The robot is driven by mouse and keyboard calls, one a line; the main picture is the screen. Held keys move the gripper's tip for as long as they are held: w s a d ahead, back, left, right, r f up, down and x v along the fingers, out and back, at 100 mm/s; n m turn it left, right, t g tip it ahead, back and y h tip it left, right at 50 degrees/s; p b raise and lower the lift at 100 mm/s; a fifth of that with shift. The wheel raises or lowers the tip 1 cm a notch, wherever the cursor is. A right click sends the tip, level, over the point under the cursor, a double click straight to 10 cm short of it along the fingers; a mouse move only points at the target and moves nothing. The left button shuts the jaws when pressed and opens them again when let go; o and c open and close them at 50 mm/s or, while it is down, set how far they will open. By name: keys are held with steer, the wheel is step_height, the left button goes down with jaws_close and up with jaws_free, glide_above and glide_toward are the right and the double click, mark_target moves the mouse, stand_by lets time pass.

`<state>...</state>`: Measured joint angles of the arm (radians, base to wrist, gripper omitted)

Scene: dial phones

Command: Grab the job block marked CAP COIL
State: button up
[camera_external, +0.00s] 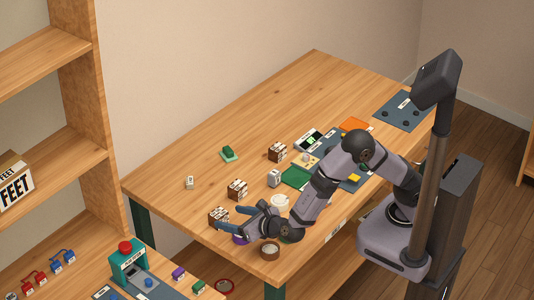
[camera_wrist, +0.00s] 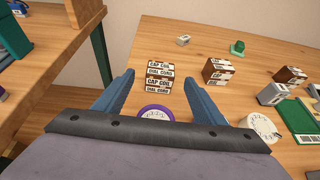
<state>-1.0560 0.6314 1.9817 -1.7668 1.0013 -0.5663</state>
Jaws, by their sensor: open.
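A brown block with white labels (camera_wrist: 159,78) lies ahead of my gripper in the wrist view. Its labels read CAP COIL and DIAL CORD, each on two faces. It also shows at the table's left front edge in the external view (camera_external: 218,215). My gripper (camera_wrist: 159,84) is open and empty, its blue fingers spread to either side of the block in the picture. In the external view my gripper (camera_external: 229,220) is low near the block; contact cannot be told. Two similar labelled brown blocks (camera_wrist: 218,71) (camera_wrist: 290,76) stand to the right, their print too small to read surely.
A purple-rimmed dial (camera_wrist: 156,113) lies between the fingers, nearer the palm. A white dial (camera_wrist: 262,127), a grey block (camera_wrist: 272,94) and a green board (camera_wrist: 296,120) lie right. A green piece (camera_external: 228,153) and small white piece (camera_external: 189,182) are farther back. The back table is clear.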

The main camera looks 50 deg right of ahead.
mark_target(221, 215)
steer(key=shift+p+x, duration=0.95)
steer(key=shift+x, duration=2.75)
steer(key=c, duration=1.2)
steer(key=shift+o, duration=0.2)
steer(key=shift+r, duration=0.1)
